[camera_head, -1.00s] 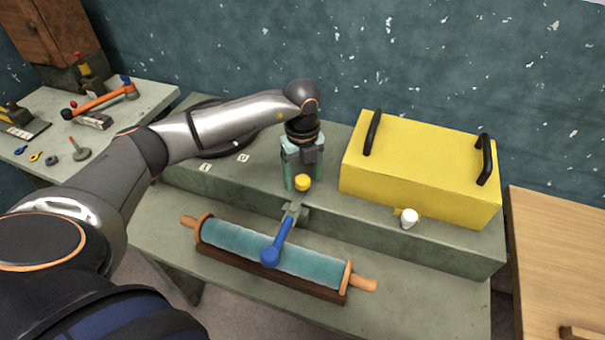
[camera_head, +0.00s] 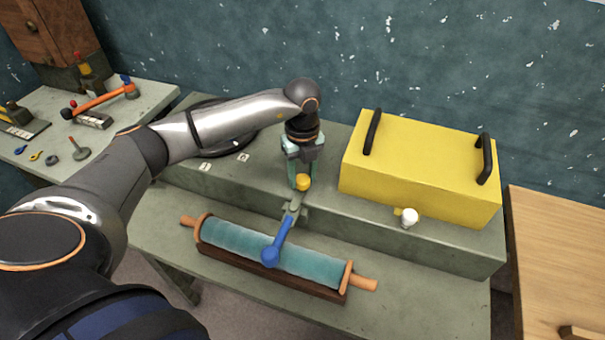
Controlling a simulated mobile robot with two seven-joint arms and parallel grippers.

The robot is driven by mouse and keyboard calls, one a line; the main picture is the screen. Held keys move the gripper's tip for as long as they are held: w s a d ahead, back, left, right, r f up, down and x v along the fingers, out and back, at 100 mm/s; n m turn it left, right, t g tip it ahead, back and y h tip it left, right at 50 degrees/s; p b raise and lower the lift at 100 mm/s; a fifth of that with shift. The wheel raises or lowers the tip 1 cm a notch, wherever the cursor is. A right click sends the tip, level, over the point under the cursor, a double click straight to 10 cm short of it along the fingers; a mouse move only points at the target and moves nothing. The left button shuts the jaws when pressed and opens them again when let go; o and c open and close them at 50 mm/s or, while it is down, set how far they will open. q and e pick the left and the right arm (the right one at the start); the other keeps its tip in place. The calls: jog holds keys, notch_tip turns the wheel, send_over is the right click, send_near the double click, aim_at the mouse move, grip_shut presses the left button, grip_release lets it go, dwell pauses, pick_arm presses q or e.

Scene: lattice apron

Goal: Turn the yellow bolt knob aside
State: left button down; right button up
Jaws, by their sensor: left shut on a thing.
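The yellow bolt knob (camera_head: 303,182) stands at the front edge of the grey-green raised bench top, just behind a small bracket (camera_head: 295,206). My left gripper (camera_head: 301,178) points straight down over it, and its teal fingers are shut on the knob. The fingers hide part of the knob's sides and whatever is behind it. A lever with a blue ball handle (camera_head: 270,256) comes forward from the bracket over a teal roller (camera_head: 240,245). My right gripper is not in view.
A yellow box (camera_head: 420,170) with two black handles stands to the right, close to the gripper. A white knob (camera_head: 409,217) is at its front. A dark round disc (camera_head: 225,145) lies behind my left forearm. A side table (camera_head: 110,140) at left holds tools.

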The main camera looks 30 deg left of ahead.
pick_arm(q)
jog(key=m+b, duration=0.1)
jog(key=m, duration=0.3)
jog(key=shift+b, duration=0.3)
jog(key=m+b, duration=0.1)
jog(key=m, duration=0.3)
jog(key=shift+m+b, duration=0.3)
jog(key=m+b, duration=0.1)
jog(key=m, duration=0.3)
jog(key=shift+b, duration=0.3)
jog(key=m+b, duration=0.1)
jog(key=m, duration=0.3)
jog(key=shift+r, duration=0.1)
jog(key=shift+m, duration=0.5)
jog(key=shift+c, duration=1.8)
grip_release()
